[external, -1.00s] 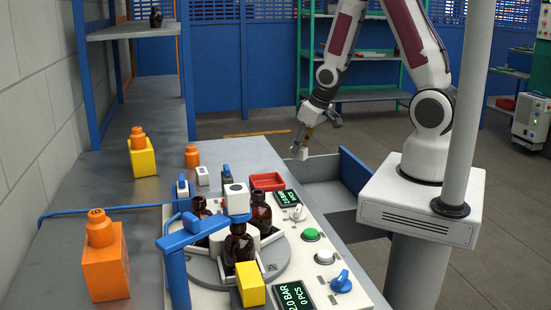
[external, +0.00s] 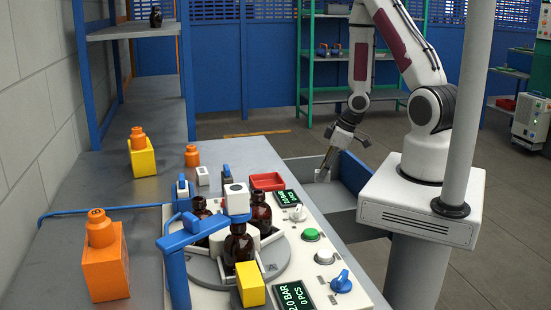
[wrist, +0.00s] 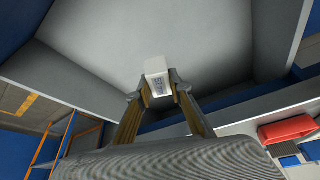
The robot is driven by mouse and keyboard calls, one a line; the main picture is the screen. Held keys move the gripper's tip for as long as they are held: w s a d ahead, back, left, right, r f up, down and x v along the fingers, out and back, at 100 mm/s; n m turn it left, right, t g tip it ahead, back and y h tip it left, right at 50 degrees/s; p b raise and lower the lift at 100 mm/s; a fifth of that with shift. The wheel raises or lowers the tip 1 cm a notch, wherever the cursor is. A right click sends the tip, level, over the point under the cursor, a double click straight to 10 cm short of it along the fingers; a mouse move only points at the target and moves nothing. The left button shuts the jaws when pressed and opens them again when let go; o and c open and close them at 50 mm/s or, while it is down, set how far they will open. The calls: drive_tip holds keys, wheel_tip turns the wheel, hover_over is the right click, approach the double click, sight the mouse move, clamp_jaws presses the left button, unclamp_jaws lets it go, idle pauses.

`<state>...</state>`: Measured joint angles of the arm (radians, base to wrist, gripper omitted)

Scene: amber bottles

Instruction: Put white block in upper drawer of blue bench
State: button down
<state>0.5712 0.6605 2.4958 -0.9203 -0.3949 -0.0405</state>
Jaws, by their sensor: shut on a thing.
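The white block (wrist: 158,78) is between the fingertips of my gripper (wrist: 160,98) in the wrist view, with dark markings on one face. In the external view the white block (external: 322,175) hangs at the tips of my gripper (external: 325,168), which points down. The open upper drawer (external: 300,170) of the bench has a grey inside and a blue front. The block is over or inside this drawer; I cannot tell whether it touches the drawer floor (wrist: 150,35).
A red tray (external: 267,181) sits on the bench top beside the drawer. Amber bottles (external: 238,245) stand on a round plate further forward. Drawer walls surround my gripper.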

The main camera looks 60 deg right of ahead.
drive_tip(key=shift+s+a+f+n+g+y, duration=0.15)
drive_tip(key=shift+a+n+y, duration=0.1)
drive_tip(key=shift+a+n, duration=0.5)
drive_tip(key=shift+s+a+f+n+g+y, duration=0.15)
drive_tip(key=shift+a+n+y, duration=0.15)
drive_tip(key=shift+a+n, duration=0.4)
drive_tip(key=shift+a+f+n+g+y, duration=0.15)
drive_tip(key=shift+a+n+y, duration=0.1)
drive_tip(key=shift+a+n, duration=0.5)
drive_tip(key=shift+d, duration=0.15)
drive_tip(key=shift+f, duration=0.1)
drive_tip(key=shift+f, duration=2.8)
drive_tip(key=shift+f, duration=0.1)
drive_tip(key=shift+f, duration=2)
drive_tip(key=shift+f, duration=0.1)
